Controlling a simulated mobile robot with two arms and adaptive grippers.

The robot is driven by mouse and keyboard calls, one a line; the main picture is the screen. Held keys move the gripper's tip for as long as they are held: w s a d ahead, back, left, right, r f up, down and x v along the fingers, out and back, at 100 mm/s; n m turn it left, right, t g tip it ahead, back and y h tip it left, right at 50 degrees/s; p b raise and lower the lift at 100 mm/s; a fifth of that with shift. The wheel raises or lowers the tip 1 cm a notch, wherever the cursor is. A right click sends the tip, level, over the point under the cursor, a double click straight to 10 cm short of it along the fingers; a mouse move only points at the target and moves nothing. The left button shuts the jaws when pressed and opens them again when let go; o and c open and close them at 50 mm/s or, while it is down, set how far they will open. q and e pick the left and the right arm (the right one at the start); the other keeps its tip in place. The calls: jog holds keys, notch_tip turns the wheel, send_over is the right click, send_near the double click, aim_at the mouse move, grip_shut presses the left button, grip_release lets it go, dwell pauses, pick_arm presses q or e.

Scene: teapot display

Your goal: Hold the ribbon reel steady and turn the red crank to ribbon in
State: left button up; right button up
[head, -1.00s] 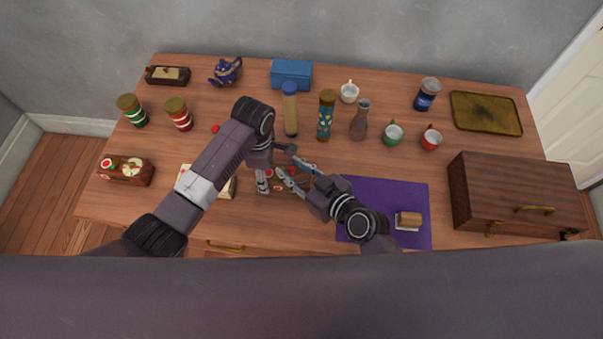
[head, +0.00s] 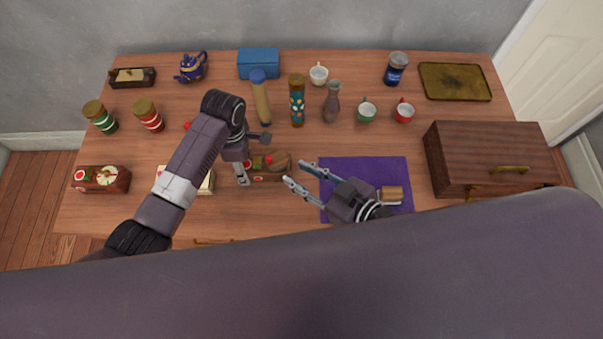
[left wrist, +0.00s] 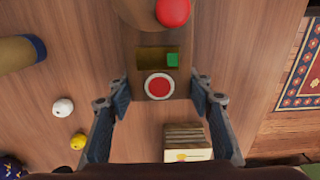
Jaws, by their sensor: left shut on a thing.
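The ribbon reel (head: 268,174) is a wooden block with a rounded wooden part on its right, in the middle of the table near the front. In the left wrist view its block (left wrist: 158,87) shows a white-rimmed red disc and a green square. A red knob (left wrist: 172,12), apparently the crank's, sits over the round wooden part at the top edge; the crank arm is hidden. My left gripper (left wrist: 160,98) is shut on the block, one finger on each side. My right gripper (head: 294,172) is open and empty, just right of the reel and apart from it.
A purple mat (head: 335,170) lies under my right gripper. A wooden chest (head: 490,150) stands at the right. Jars, bottles and cups line the back. A box with a red button (head: 100,179) stands at the left.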

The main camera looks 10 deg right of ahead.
pick_arm(q)
jog(key=o, duration=1.6)
